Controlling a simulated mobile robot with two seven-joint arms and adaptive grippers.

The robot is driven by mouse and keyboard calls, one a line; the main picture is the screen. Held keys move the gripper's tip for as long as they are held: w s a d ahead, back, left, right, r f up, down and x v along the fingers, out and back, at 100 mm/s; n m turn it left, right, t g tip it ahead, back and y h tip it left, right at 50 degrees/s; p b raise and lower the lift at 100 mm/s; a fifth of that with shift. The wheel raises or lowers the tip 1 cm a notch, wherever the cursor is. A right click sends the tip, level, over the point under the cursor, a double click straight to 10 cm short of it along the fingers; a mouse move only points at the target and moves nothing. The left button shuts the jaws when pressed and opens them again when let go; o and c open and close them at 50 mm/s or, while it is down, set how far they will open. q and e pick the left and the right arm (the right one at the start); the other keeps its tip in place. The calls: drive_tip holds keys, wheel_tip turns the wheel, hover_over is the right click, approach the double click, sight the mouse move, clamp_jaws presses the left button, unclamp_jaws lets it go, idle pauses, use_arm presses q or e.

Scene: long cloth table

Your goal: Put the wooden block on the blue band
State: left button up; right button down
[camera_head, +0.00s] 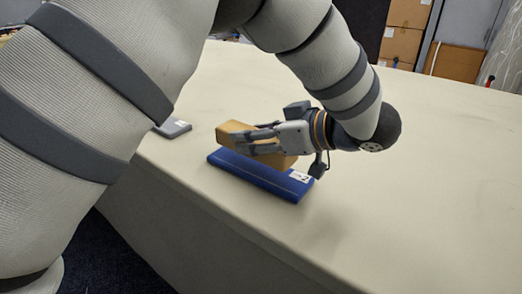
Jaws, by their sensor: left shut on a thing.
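The wooden block (229,133) is a light brown, long block in the middle of the head view. My left gripper (258,141) reaches it from the right and is shut on it, with its fingers across the block. The blue band (262,177) is a flat, dark blue strip on the table, with a white label at its right end. The block is directly over the band. I cannot tell whether the block touches the band or is held just above it. My right gripper is not in view.
The long cloth table (420,160) is pale and mostly clear to the right and behind. A grey flat item (173,128) with a white label lies left of the band. Cardboard boxes (402,42) stand beyond the table.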

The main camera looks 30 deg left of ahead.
use_arm(q)
drive_tip(key=shift+w+d+f, duration=0.15)
drive_tip(key=shift+f, duration=1.5)
drive_tip(key=shift+f, duration=0.15)
drive_tip(key=o, duration=1.4)
drive_tip(key=shift+c, duration=0.2)
drive_tip(key=shift+d+r, duration=0.1)
drive_tip(key=shift+r, duration=0.1)
drive_tip(key=b+v, duration=0.1)
drive_tip(key=v, duration=1)
drive_tip(key=shift+d+r, duration=0.15)
drive_tip(key=shift+d, duration=0.2)
